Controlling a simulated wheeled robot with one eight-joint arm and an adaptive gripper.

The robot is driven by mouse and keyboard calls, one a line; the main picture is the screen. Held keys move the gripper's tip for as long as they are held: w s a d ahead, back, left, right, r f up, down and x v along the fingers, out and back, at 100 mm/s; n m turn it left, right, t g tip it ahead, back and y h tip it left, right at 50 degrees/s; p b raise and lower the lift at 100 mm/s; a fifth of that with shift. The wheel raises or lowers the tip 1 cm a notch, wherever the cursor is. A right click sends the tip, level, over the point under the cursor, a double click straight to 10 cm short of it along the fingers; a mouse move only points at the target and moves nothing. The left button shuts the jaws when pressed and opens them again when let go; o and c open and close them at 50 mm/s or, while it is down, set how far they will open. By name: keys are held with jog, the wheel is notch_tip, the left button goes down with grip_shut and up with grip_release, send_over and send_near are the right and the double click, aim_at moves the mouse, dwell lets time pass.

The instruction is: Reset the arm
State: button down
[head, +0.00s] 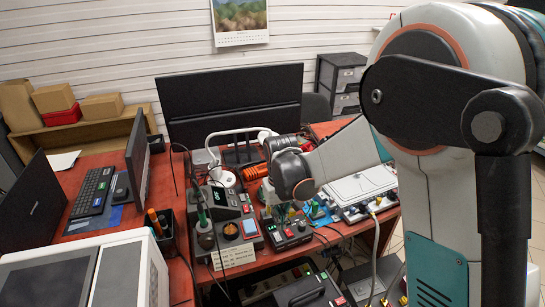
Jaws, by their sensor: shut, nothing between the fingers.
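My arm fills the right side of the head view. A pale link runs left from it to a dark joint over the middle of the red table (110,218). No gripper fingers can be made out; the end of the arm seems hidden behind its own links or lost in the clutter. An orange ribbed coil (254,172) lies on the table just behind the dark joint. I cannot tell whether the arm touches it.
Soldering stations (228,205) and a control box (288,236) crowd the table below the dark joint. A white device (362,186) lies right of it. A monitor (138,160) and keyboard (91,192) stand left. A black panel (232,105) rises behind.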

jog(key=s+d+r+m+t, duration=0.1)
jog(key=s+d+r+t, duration=0.1)
jog(key=s+d+r, duration=0.6)
jog(key=s+d+r+m+t, duration=0.1)
jog(key=s+d+r+t, duration=0.2)
jog(key=s+d+r, duration=0.5)
jog(key=shift+s+d+r+m+t, duration=0.1)
jog(key=shift+s+r+m+t, duration=0.2)
jog(key=shift+s, duration=0.5)
jog(key=shift+s+d+r+m+t, duration=0.1)
jog(key=shift+s+r+t, duration=0.35)
jog(key=shift+s, duration=0.3)
jog(key=shift+s+d+r+m+t, duration=0.1)
jog(key=shift+s+r+m+t, duration=0.2)
jog(key=shift+s, duration=0.5)
